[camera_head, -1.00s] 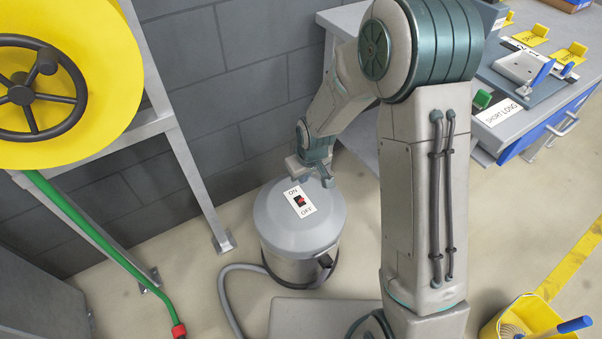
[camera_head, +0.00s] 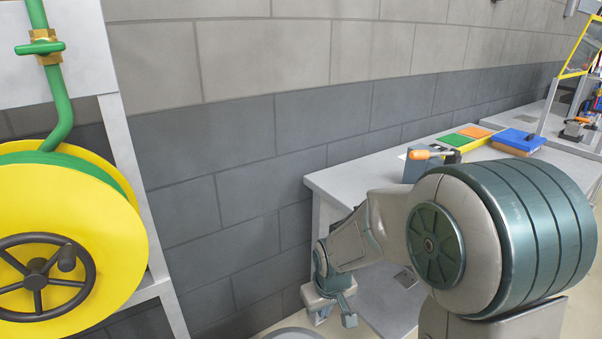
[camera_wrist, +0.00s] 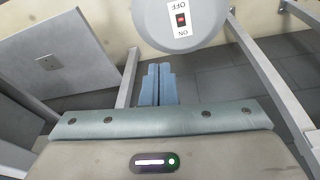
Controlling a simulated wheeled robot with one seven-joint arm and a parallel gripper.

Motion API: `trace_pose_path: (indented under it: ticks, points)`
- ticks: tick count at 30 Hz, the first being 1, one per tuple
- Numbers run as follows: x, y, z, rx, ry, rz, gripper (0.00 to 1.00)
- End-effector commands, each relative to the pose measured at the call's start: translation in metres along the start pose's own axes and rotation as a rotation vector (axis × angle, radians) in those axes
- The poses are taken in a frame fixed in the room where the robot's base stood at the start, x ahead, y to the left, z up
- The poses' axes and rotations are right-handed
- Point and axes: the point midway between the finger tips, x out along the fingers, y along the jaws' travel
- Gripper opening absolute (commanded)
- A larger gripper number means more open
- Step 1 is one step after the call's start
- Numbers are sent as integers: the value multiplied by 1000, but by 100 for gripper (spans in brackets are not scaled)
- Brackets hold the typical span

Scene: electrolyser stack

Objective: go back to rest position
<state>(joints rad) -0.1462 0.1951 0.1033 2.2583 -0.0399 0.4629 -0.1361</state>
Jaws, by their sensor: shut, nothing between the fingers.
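My gripper (camera_head: 338,305) is at the end of my bent arm, in front of the grey bench and low in the head view. In the wrist view its two blue-grey fingers (camera_wrist: 158,84) lie side by side, shut, with nothing between them. The grey vacuum lid (camera_wrist: 181,22) with its ON/OFF switch plate is just beyond the fingertips in the wrist view, apart from them. In the head view only a sliver of that lid (camera_head: 292,334) shows at the bottom edge.
A yellow hose reel (camera_head: 95,230) on a grey frame stands at the left, below a green valve (camera_head: 40,47).

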Motion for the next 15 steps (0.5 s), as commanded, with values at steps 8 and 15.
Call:
trace_pose_path:
  ticks: [8,15]
  points:
    - [-162,30,37,173,9,48,0]
    - [-267,38,82,321,15,65,0]
